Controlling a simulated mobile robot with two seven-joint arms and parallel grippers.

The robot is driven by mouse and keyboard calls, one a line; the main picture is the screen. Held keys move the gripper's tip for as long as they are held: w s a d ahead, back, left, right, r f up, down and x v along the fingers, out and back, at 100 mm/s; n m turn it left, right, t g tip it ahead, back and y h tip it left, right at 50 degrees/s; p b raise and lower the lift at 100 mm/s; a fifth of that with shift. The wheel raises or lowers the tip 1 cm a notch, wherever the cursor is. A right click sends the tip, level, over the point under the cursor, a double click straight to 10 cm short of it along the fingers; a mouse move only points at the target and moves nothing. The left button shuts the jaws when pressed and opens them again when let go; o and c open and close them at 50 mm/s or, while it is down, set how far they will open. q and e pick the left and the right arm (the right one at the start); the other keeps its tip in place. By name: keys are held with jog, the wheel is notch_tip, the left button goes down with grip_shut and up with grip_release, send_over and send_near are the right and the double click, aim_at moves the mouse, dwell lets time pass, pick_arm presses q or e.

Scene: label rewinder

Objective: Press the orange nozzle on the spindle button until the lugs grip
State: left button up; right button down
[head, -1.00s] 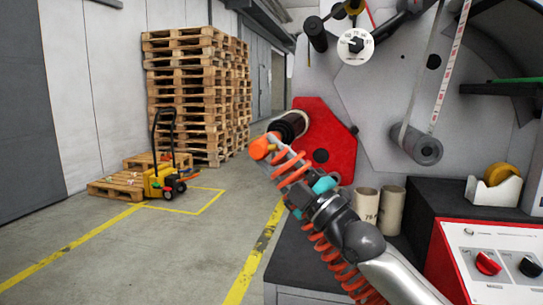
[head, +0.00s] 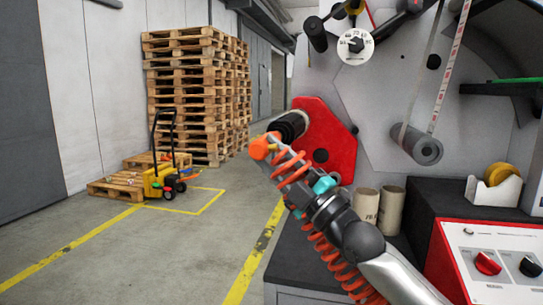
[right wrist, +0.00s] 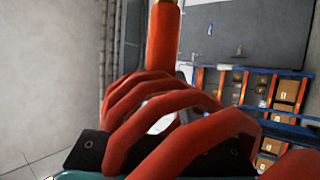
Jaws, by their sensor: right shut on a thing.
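The orange nozzle (head: 260,148) is at the tip of my right gripper (head: 275,147), which is shut on it. An orange coiled hose (head: 293,171) winds along the gripper and wrist. In the right wrist view the nozzle (right wrist: 163,38) points up, with the red-orange coils (right wrist: 165,90) across the picture in front of the gripper. The black spindle (head: 291,125) sticks out from the red plate (head: 328,143), just above and behind the nozzle. Its button is hidden, and I cannot tell whether the nozzle touches it. My left gripper is not in view.
Two cardboard cores (head: 366,205) stand on the dark bench beside my right arm. A tape dispenser (head: 495,187) and a control panel (head: 492,262) are at the right. A grey roller (head: 422,149) juts out above.

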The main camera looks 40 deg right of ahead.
dwell(0.5)
jog(key=shift+s+a+p, duration=0.9)
jog(key=shift+s+a, duration=0.1)
jog(key=shift+a, duration=0.1)
jog(key=s+a+p, duration=0.2)
jog(key=s+a, duration=0.2)
jog(key=shift+a, duration=0.3)
jog(key=s+a+f+p, duration=0.4)
jog(key=s+a, duration=0.3)
jog(key=a, duration=0.1)
jog(key=shift+a, duration=0.2)
dwell(0.6)
